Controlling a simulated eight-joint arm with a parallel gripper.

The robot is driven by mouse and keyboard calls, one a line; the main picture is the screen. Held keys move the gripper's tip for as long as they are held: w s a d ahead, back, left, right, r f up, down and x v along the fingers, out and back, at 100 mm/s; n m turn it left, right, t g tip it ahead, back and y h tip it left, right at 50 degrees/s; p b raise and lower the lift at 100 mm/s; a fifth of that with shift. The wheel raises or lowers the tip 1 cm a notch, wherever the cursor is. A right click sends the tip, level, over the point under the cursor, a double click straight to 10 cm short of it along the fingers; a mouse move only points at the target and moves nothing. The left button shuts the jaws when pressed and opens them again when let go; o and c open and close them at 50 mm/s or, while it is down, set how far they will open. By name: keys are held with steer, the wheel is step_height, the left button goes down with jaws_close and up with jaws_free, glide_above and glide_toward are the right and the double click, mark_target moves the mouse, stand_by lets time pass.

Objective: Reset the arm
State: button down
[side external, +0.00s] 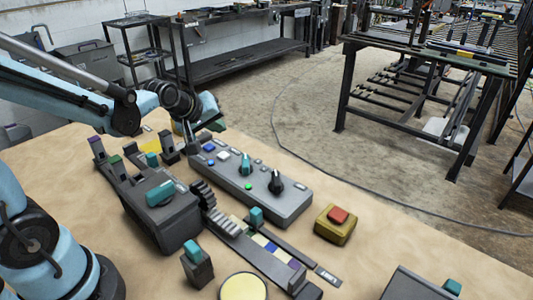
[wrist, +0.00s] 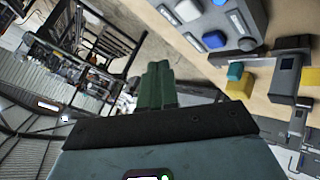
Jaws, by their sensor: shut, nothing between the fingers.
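My gripper (side external: 193,142) is at the far end of the wooden table, by the far left end of the grey control panel (side external: 290,208). Its fingers are together and hold nothing. In the wrist view the green fingers (wrist: 158,85) are side by side, apart from the panel (wrist: 259,15) at the upper right. The panel carries blue and white buttons, a teal knob (side external: 246,165), a black knob (side external: 276,182) and a lit green button. Whether the fingertips touch anything is hard to tell in the side view.
A red button on a yellow base (side external: 335,225) stands right of the panel. A dark box with a teal handle (side external: 160,194), upright levers and a slider track with coloured tiles (side external: 264,243) fill the middle. A pale yellow disc (side external: 243,288) lies in front. The table's right side is mostly clear.

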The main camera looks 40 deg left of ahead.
stand_by(0.3)
steer(key=s+d+m, duration=0.2)
steer(key=s+m, duration=0.1)
steer(key=s, duration=0.1)
steer(key=s+d+r+m+g+h, duration=0.1)
steer(key=s+d+m, duration=0.2)
steer(key=s+m, duration=0.1)
steer(key=s+d+m, duration=0.3)
steer(key=s, duration=0.1)
steer(key=shift+r+m+g+h, duration=0.3)
steer(key=shift+r+g+h, duration=0.1)
steer(key=shift+s+d+m, duration=0.25)
steer(key=shift+s+m, duration=0.15)
steer(key=shift+s, duration=0.05)
stand_by(2.0)
